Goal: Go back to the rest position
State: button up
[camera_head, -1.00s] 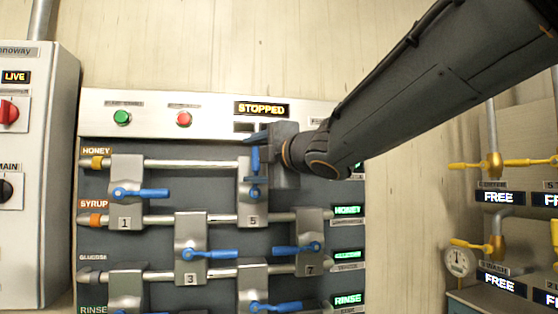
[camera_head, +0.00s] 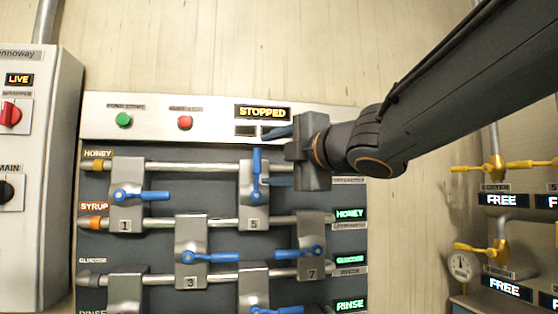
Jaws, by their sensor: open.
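My gripper (camera_head: 277,157) is in front of the upper right of the valve panel (camera_head: 225,105), its jaws pointing left. It is open, with nothing seen between its fingers. Valve 5 (camera_head: 253,210) is just left of it, with its blue handle (camera_head: 257,172) upright. The lower finger overlaps the valve block in the picture; I cannot tell whether it touches. My arm reaches in from the upper right and hides part of the panel's right side.
Other blue handles, at valve 1 (camera_head: 142,195), valve 3 (camera_head: 210,257) and valve 7 (camera_head: 299,252), lie sideways. The display reads STOPPED (camera_head: 262,112). A white cabinet (camera_head: 45,190) stands left. Yellow valves (camera_head: 495,167) stick out at right. Bare wall shows above the panel.

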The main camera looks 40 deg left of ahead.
jog(key=w+d+f+m+t+h, duration=0.5)
jog(key=w+d+f+m+h, duration=0.45)
jog(key=w+d+f, duration=0.6)
jog(key=w+d+f+m+g+h, duration=0.15)
jog(key=d+f+m+h, duration=0.25)
jog(key=d+f+m, duration=0.9)
jog(key=s+d+f+m+g+h, duration=0.2)
jog(key=s+d+f+m+g, duration=0.1)
jog(key=s+d+f, duration=0.5)
jog(key=s+d+f+m+g+h, duration=0.2)
jog(key=s+d+f+m+g, duration=0.1)
jog(key=s+d+f, duration=0.6)
jog(key=d+f+g, duration=0.1)
jog(key=d+f, duration=0.3)
jog(key=d, duration=0.4)
jog(key=shift+s+f+m, duration=0.15)
jog(key=shift+s+m, duration=0.1)
jog(key=shift+m, duration=0.1)
jog(key=s+f+m+g, duration=0.1)
jog(key=s, duration=0.1)
jog(key=s+d+f+m, duration=0.1)
jog(key=s, duration=0.1)
jog(key=s+m+g, duration=0.1)
jog(key=s, duration=0.2)
jog(key=shift+d+f+g+y, duration=0.25)
jog(key=shift+d+f+g, duration=0.05)
jog(key=shift+f+g, duration=0.1)
jog(key=shift+c, duration=0.4)
